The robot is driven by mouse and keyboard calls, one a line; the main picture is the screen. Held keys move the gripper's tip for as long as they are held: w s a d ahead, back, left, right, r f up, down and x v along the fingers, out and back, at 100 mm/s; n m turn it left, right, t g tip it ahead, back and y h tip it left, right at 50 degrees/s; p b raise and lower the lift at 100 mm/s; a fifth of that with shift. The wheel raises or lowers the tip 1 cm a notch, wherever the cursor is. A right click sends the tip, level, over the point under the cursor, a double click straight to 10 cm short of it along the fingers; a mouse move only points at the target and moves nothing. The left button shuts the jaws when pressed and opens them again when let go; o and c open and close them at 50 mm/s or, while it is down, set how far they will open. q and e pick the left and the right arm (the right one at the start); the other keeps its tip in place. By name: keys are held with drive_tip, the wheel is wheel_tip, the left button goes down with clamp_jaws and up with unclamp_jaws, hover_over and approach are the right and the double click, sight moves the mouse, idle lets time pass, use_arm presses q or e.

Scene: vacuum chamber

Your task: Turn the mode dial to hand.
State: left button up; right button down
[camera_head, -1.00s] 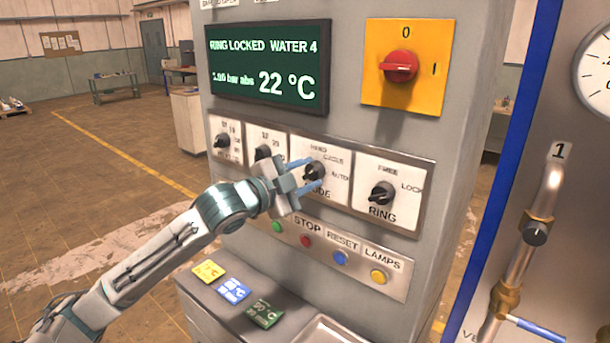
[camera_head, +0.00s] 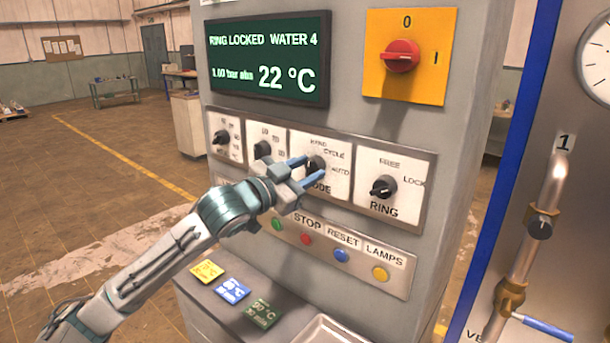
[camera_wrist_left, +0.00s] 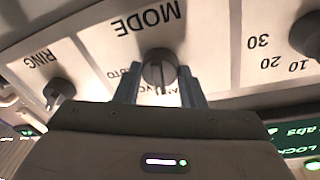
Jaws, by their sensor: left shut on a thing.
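The mode dial (camera_head: 315,166) is a black knob on a white plate of the grey control cabinet. HAND, CYCLE and AUTO are printed around it and MODE is below. My left gripper (camera_head: 305,172) is at this dial, its two blue fingers on either side of the knob, shut on it. In the left wrist view the mode dial (camera_wrist_left: 159,68) sits between the fingertips (camera_wrist_left: 160,85), with the lettering upside down. The knob's ridge seems to point up the panel, near CYCLE; the fingers partly hide the marks. My right gripper is not in view.
The ring dial (camera_head: 383,187) is close on the right, and two more dials are on the left. Coloured buttons (camera_head: 341,255) are below. A red switch (camera_head: 401,56) on yellow and a green display (camera_head: 268,62) are above. A pipe with a valve (camera_head: 540,228) stands at the right.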

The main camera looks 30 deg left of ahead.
use_arm(q)
drive_tip(key=shift+n+b, duration=0.35)
drive_tip(key=shift+n, duration=0.75)
